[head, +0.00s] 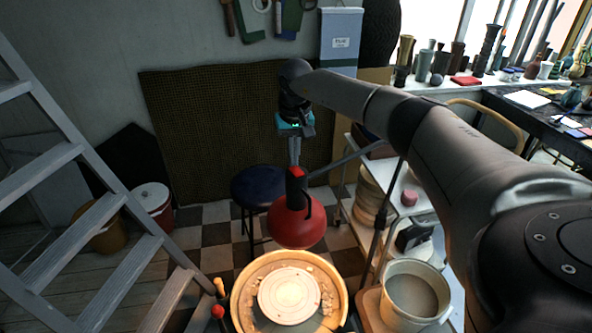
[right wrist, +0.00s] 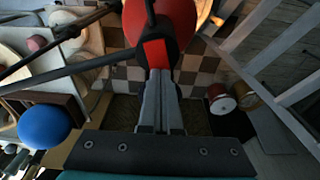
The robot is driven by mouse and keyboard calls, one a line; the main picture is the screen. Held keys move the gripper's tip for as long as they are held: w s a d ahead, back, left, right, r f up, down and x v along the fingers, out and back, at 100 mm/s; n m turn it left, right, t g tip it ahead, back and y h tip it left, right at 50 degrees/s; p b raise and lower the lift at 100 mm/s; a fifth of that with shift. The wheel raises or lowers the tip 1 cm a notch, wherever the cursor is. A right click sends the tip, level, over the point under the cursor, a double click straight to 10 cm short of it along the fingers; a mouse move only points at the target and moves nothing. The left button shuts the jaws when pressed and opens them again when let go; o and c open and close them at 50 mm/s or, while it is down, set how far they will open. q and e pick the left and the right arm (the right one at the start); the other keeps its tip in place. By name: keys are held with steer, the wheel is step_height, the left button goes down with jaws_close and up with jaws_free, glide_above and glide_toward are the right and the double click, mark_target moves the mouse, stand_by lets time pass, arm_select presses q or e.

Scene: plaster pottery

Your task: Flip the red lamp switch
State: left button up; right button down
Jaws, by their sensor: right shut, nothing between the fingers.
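The red lamp (head: 297,224) hangs from a dark arm at the middle of the head view, with its shade facing down. Its black neck carries a red switch (head: 297,172) on top. In the right wrist view the switch (right wrist: 155,52) is a bright red rectangle on the black neck, in front of the red shade (right wrist: 176,20). My right gripper (head: 294,160) points down from above, just over the switch. Its fingers (right wrist: 159,74) are shut and empty, with the tips at the switch's near edge. I cannot tell whether they touch it. My left gripper is not in view.
A brightly lit pottery wheel (head: 290,294) stands below the lamp. A dark stool (head: 257,186) is behind it. A grey bucket (head: 412,292) and a shelf cart (head: 345,205) stand to the right.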

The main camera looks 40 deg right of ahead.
steer(key=shift+f, duration=0.15)
step_height(320, 180, up, 7)
steer(key=p, duration=0.6)
stand_by(0.3)
stand_by(0.4)
